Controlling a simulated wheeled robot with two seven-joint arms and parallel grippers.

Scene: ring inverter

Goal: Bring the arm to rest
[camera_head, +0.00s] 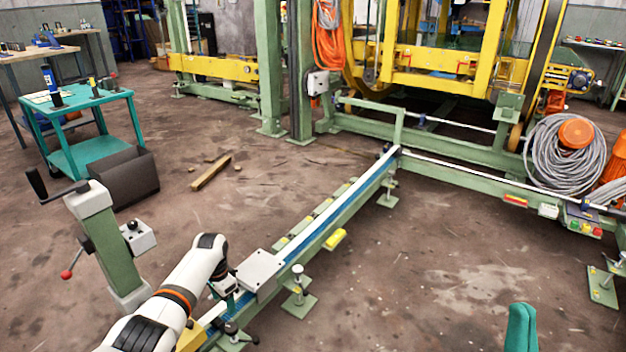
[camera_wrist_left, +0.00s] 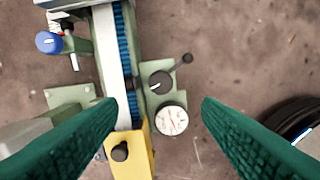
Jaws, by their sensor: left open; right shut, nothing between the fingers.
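My left arm (camera_head: 180,292) reaches in from the bottom left of the head view, over the near end of a long green rail (camera_head: 345,215). Its gripper points down there, small and partly hidden by the arm. In the left wrist view my left gripper (camera_wrist_left: 159,103) is open, with its two green fingers wide apart and nothing held. Between and below them lie a blue toothed strip (camera_wrist_left: 123,60), a round dial gauge (camera_wrist_left: 171,120) and a yellow block (camera_wrist_left: 138,150). My right gripper (camera_head: 521,328) shows as a green finger shape at the bottom right, shut and empty over the floor.
A grey plate (camera_head: 260,271) sits on the rail beside my left gripper. A green post with a crank (camera_head: 105,235) stands left of the arm. A teal cart (camera_head: 85,150) stands further left. Yellow and green machinery (camera_head: 430,62) fills the back. The floor right of the rail is mostly clear.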

